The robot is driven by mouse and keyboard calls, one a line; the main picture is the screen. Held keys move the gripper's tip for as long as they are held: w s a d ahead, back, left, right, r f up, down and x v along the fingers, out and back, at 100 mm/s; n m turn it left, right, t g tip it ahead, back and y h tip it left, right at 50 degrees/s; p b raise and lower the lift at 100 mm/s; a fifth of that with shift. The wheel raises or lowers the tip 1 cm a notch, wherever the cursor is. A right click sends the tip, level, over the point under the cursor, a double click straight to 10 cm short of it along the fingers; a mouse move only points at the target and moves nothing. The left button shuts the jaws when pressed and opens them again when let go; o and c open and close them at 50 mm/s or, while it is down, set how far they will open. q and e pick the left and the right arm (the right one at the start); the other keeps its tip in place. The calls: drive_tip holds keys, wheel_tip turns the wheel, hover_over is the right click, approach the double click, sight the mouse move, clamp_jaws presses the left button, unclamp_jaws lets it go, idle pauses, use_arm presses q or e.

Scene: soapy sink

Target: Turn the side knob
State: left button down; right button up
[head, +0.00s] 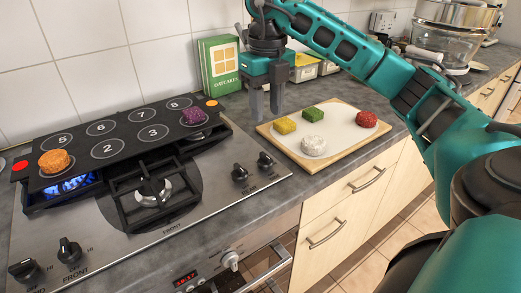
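The steel hob (110,250) has two black knobs at its right side, a nearer one (240,173) and a farther one (265,160). Two more black knobs (69,250) (25,270) sit at its front left, with "FRONT" and "HI" printed near them. A silver knob (230,260) is on the oven front. I cannot tell from lettering which is the side knob. My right gripper (266,104) points down behind the right-side knobs, apart from them. Its two fingers are apart with nothing between them. My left gripper is out of view.
A black numbered panel (118,153) spans the back of the hob, bearing an orange puck (55,161) and purple puck (194,116). Blue flame (70,187) burns below its left end.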

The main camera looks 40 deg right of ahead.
sight(265, 155)
wheel_tip(265, 155, down, 11)
drive_tip(key=shift+f+b, duration=0.2)
drive_tip(key=shift+b, duration=0.25)
drive_tip(key=shift+c, duration=0.2)
clamp_jaws()
